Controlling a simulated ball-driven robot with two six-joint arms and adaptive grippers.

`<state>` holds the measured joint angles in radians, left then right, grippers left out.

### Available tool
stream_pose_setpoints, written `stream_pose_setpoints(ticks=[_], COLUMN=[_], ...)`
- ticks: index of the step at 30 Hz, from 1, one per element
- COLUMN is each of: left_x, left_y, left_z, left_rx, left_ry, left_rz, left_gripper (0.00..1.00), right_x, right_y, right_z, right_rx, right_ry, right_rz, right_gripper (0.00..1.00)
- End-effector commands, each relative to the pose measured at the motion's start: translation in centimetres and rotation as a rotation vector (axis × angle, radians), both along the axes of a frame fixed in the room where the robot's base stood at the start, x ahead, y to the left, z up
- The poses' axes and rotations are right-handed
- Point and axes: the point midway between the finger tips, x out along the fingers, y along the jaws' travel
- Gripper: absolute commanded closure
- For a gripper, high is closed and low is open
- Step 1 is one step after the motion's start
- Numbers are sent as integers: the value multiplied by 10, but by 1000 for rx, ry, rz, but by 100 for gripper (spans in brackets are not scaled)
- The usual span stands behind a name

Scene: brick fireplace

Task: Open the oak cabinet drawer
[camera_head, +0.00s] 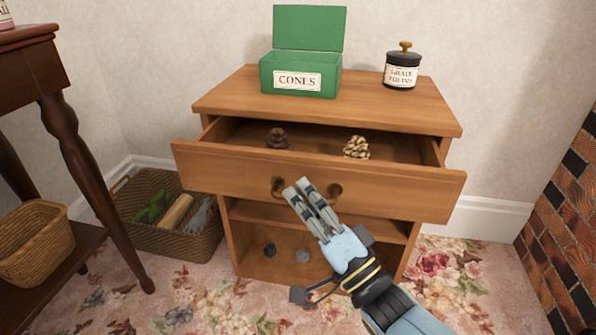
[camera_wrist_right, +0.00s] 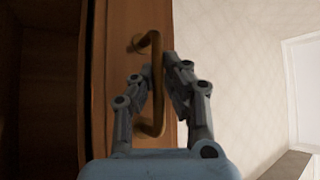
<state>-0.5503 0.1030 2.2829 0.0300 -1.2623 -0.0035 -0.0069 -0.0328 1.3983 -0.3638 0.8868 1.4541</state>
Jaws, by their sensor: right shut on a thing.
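The oak cabinet (camera_head: 420,112) stands against the wall. Its drawer (camera_head: 400,191) is pulled out, and its inside shows from above. A dark brown cone (camera_head: 277,139) and a pale-tipped cone (camera_head: 356,147) lie in the drawer. My right gripper (camera_head: 301,187) is at the drawer front, with its fingers shut on the curved brass handle (camera_head: 278,188). In the right wrist view the handle (camera_wrist_right: 157,85) passes between the fingers of my right gripper (camera_wrist_right: 164,65). My left gripper is not in view.
A green box labelled CONES (camera_head: 300,75), lid up, and a dark jar (camera_head: 401,70) stand on the cabinet top. A wicker basket (camera_head: 190,243) sits left on the floor. A dark wooden table (camera_head: 60,130) is further left, brickwork (camera_head: 570,220) at right.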

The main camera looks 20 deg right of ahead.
Motion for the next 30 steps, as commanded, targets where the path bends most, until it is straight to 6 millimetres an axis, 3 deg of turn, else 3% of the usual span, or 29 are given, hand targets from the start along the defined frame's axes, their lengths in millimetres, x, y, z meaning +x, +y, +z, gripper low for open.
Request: stream_pose_setpoints(ticks=[6, 12, 28, 30], left_x=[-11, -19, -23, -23], left_y=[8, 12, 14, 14], left_z=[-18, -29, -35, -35], left_rx=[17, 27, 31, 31], left_ry=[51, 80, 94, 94], left_rz=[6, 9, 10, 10], left_gripper=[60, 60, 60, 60], right_x=[-36, -56, -65, -65], right_y=[23, 37, 42, 42], right_z=[-2, -4, -7, -7], right_rx=[-3, -4, -7, -6], right_ry=[13, 15, 17, 17], right_rz=[-1, 0, 0, 1], right_gripper=[100, 100, 100, 85])
